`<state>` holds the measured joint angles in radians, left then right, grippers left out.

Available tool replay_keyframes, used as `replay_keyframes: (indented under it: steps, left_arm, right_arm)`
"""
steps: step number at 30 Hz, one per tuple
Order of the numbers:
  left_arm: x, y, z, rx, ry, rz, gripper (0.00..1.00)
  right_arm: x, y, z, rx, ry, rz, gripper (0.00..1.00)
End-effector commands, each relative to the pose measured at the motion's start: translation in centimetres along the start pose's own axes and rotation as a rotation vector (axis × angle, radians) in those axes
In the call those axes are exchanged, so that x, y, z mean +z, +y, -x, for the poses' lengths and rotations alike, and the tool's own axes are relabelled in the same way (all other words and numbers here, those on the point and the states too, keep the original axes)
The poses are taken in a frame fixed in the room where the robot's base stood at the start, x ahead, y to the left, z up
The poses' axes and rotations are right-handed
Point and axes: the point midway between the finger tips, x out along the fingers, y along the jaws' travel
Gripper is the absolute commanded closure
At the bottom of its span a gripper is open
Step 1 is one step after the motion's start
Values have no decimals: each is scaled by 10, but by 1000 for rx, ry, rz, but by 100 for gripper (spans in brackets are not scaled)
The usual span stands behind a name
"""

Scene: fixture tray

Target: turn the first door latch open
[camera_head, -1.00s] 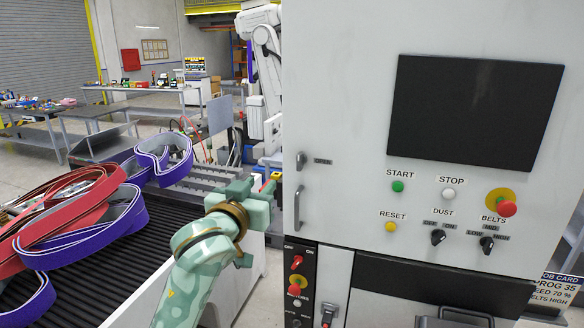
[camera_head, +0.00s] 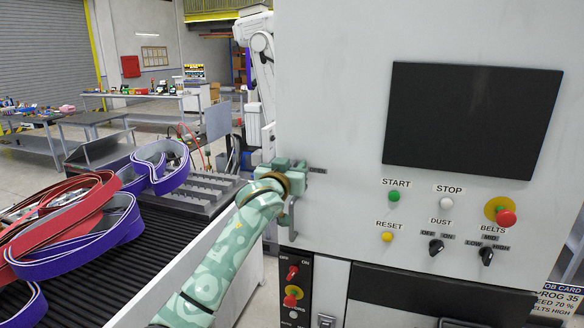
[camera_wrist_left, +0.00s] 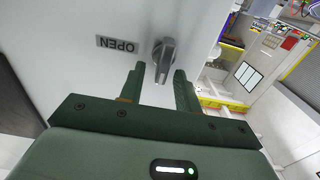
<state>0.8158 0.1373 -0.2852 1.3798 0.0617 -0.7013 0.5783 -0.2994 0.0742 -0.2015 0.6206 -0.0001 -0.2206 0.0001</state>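The grey door latch (camera_wrist_left: 163,60) is on the pale machine door in the left wrist view, next to the OPEN label (camera_wrist_left: 118,44). My left gripper (camera_wrist_left: 160,82) is open, with one finger on each side of the latch lever. In the head view my left gripper (camera_head: 294,172) is at the door's left edge and hides the latch. The OPEN label also shows there (camera_head: 317,171), just right of the gripper. My right gripper is not in view.
A vertical door handle (camera_head: 290,222) is below the gripper, partly behind my arm. The control panel with a dark screen (camera_head: 470,118) and buttons is to the right. A conveyor (camera_head: 150,238) with red and purple belts is at left.

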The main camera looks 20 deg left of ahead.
Motion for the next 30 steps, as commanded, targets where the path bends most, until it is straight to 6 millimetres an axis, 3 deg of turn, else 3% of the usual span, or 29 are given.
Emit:
replay_keyframes:
  steps: [5,8,9,20,30]
  left_arm:
    - [0,0,0,0,0,0,67]
    - [0,0,0,0,0,0,95]
    - [0,0,0,0,0,0,100]
    - [-1,1,0,0,-1,-27,100]
    - [-3,4,0,1,-2,-225,100]
  right_arm:
    - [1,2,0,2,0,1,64]
    - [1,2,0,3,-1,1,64]
    - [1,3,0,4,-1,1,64]
    - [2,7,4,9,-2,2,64]
    - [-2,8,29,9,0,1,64]
